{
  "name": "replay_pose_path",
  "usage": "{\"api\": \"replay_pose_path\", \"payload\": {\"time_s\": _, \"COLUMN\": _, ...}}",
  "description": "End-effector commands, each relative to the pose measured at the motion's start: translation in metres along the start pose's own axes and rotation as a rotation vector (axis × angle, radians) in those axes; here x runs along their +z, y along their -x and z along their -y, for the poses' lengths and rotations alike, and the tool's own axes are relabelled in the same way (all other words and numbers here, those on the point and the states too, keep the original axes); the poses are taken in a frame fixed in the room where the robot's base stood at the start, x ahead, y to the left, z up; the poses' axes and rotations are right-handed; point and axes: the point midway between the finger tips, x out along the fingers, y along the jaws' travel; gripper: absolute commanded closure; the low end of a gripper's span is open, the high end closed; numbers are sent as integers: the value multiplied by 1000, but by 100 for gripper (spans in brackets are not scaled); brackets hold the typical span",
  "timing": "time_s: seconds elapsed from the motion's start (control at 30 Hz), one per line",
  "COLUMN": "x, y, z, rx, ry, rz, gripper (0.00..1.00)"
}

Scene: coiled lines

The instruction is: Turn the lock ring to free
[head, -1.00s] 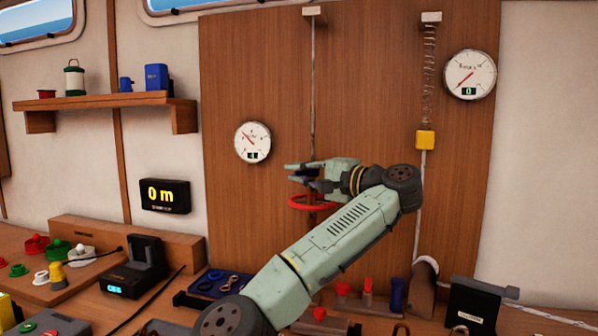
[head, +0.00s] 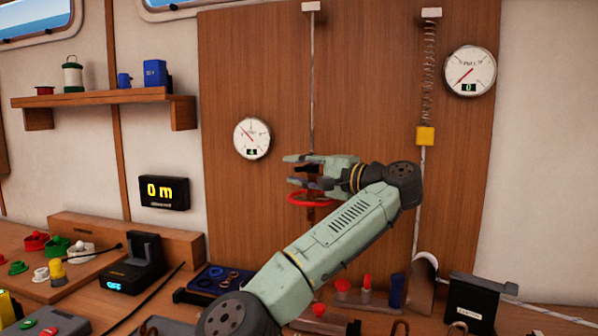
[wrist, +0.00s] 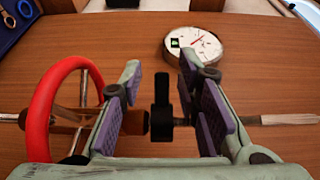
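A dark ring with an upright tab, which looks like the lock ring (wrist: 161,107), sits on a rod running across the wrist view. A brown barrel (wrist: 133,122) is beside it on the left. A red handwheel (wrist: 43,112) is on the same rod further left. In the head view the red wheel (head: 306,199) is just below my gripper (head: 290,170). My gripper (wrist: 159,72) is open, with its two fingers either side of the dark ring and gaps visible on both sides.
The line (head: 313,80) hangs down the wooden panel (head: 250,60). A round gauge (head: 252,139) is left of my gripper. A spring with a yellow block (head: 425,136) hangs to the right. Red and blue pieces (head: 397,290) stand on the bench below.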

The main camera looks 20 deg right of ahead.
Motion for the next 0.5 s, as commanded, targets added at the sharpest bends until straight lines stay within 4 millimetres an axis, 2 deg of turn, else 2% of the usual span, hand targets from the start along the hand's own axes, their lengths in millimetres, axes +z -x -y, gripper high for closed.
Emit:
{"api": "replay_pose_path", "payload": {"time_s": 0.17, "x": 0, "y": 3, "z": 1, "rx": -1, "ry": 1, "rz": -2, "gripper": 70}}
{"api": "replay_pose_path", "payload": {"time_s": 0.5, "x": -6, "y": 41, "z": 1, "rx": -1, "ry": 7, "rz": -22, "gripper": 70}}
